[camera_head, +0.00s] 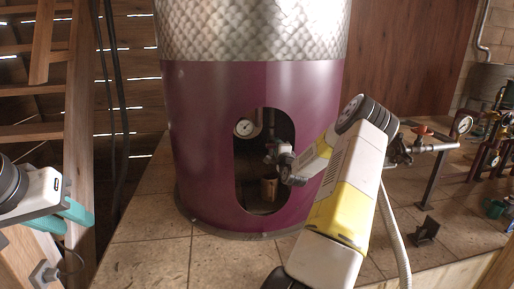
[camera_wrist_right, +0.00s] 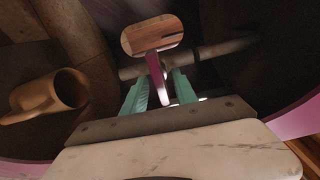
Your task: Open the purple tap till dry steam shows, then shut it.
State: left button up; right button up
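The purple tap (camera_wrist_right: 156,76) shows in the right wrist view as a narrow purple lever in front of a horizontal pipe (camera_wrist_right: 215,51). My right gripper (camera_wrist_right: 160,84) has one teal finger on each side of the lever, with a small gap visible on the right side. In the head view my right arm reaches into the opening of the purple still (camera_head: 205,140), and the right gripper (camera_head: 272,156) is mostly hidden there. My left gripper (camera_head: 68,216) is at the far left, its teal fingers apart and empty. No steam is clearly visible.
A round gauge (camera_head: 244,127) sits inside the opening. A brown cup (camera_head: 269,190) stands below the tap; it also shows in the wrist view (camera_wrist_right: 60,92). Pipework with a red-handled valve (camera_head: 421,131) and a gauge (camera_head: 463,125) is at right. Wooden steps (camera_head: 33,85) stand at left.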

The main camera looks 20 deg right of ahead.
jog(key=v, duration=0.7)
jog(key=shift+s, duration=0.4)
